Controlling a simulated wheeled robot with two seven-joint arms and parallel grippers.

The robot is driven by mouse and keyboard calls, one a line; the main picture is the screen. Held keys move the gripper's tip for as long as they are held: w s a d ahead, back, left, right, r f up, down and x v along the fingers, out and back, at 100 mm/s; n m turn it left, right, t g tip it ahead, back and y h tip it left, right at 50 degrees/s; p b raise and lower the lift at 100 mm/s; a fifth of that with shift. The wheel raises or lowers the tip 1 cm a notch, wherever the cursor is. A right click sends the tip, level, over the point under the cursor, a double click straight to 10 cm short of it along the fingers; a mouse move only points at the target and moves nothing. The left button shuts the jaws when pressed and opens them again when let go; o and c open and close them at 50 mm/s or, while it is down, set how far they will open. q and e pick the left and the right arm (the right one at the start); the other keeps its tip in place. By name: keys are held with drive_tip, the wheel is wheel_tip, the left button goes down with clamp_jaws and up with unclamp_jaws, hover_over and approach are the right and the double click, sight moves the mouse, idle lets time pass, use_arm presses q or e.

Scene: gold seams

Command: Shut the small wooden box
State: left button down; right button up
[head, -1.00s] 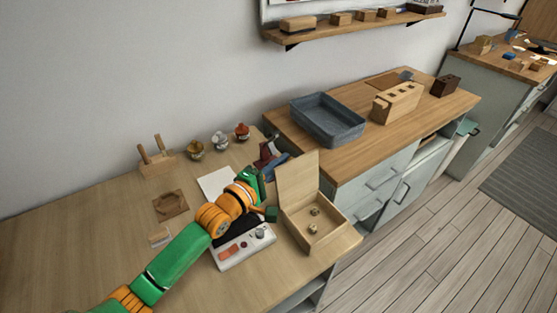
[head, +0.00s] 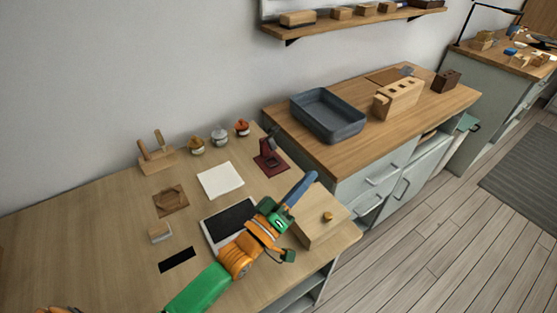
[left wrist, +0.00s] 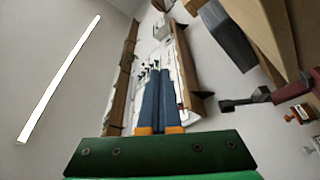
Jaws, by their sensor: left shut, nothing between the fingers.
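The small wooden box (head: 323,229) stands at the right front corner of the light wooden table in the head view. Its lid lies down over it, with a small round knob on top, and the inside does not show. Part of the box's left side is hidden behind my left arm. My left gripper (head: 303,187) has its blue fingers together and empty, over the far left edge of the box; I cannot tell if they touch the lid. The fingers also show in the left wrist view (left wrist: 158,100), where I cannot make out the box. My right gripper is not in view.
A white device with a dark panel (head: 231,222) lies left of the box, partly behind my arm. A dark red stand (head: 270,160) and a white sheet (head: 220,180) are farther back. A blue-grey tray (head: 327,116) stands on the neighbouring counter.

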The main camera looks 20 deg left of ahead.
sight(313, 220)
use_arm(q)
drive_tip(key=d+m, duration=0.1)
drive_tip(key=s+f+m, duration=0.1)
drive_tip(key=shift+s+d+f+m+h+b, duration=0.15)
drive_tip(key=shift+d+m+h+b, duration=0.2)
drive_tip(key=shift+m+h+b, duration=0.05)
drive_tip(key=shift+s+d+f, duration=0.55)
drive_tip(key=shift+d+f, duration=0.15)
